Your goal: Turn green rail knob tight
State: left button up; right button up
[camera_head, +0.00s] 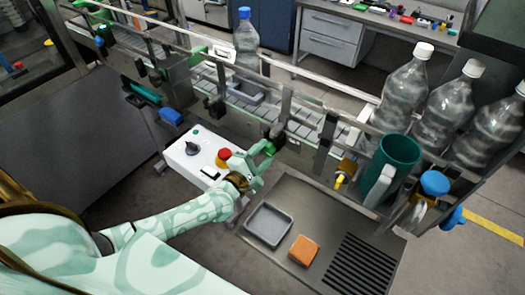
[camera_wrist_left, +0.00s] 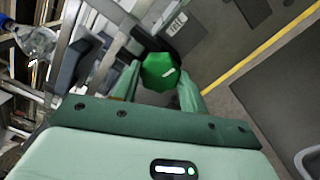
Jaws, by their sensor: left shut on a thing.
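The green rail knob (camera_wrist_left: 158,72) shows in the left wrist view as a bright green, faceted knob with a small pale mark on its face. It sits between the fingers of my left gripper (camera_wrist_left: 158,92), which is shut on it. In the head view my left gripper (camera_head: 266,152) is at the near side of the conveyor rail, and the knob is mostly hidden by its fingers. My right gripper is not in view.
A white control box (camera_head: 195,158) with a red button (camera_head: 223,157) stands left of my gripper. A grey tray (camera_head: 269,225) and orange block (camera_head: 303,250) lie on the near plate. A teal mug (camera_head: 398,152) is to the right. A blue-capped bottle (camera_head: 246,42) stands on the conveyor.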

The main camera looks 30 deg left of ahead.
pick_arm(q)
jog(key=m+p, duration=0.1)
jog(key=m, duration=0.2)
jog(key=shift+f+m+p, duration=0.15)
jog(key=shift+m+p, duration=0.5)
jog(key=shift+m, duration=1.25)
jog(key=o, duration=1)
jog(key=shift+c, duration=0.2)
jog(key=shift+s, duration=0.15)
jog(key=s+a, duration=0.2)
jog(key=s, duration=1.4)
jog(key=shift+a, duration=0.1)
